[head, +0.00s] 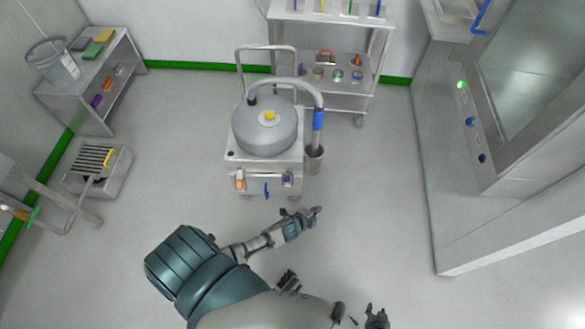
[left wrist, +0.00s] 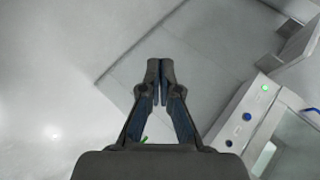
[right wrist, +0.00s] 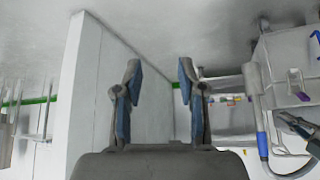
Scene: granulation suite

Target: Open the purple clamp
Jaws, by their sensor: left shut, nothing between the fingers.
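A small purple clamp (head: 288,179) is on the right of the front face of the wheeled cart, below the grey round vessel (head: 264,128). Another purple item (head: 97,100) lies on the lower shelf of the left rack. My left gripper (head: 317,211) is in front of the cart, to the right of and nearer than the cart's purple clamp, apart from it. In the left wrist view its fingers (left wrist: 160,66) are together and empty. My right gripper (head: 377,316) is low in the head view; in the right wrist view its fingers (right wrist: 160,75) are apart and empty.
The cart (head: 236,158) also has an orange clamp (head: 240,183) and a blue handle (head: 266,190). A hose with a blue band (head: 318,120) drops into a grey cup (head: 314,160). A cabinet (head: 470,180) stands right. Open floor (head: 385,200) lies between cart and cabinet.

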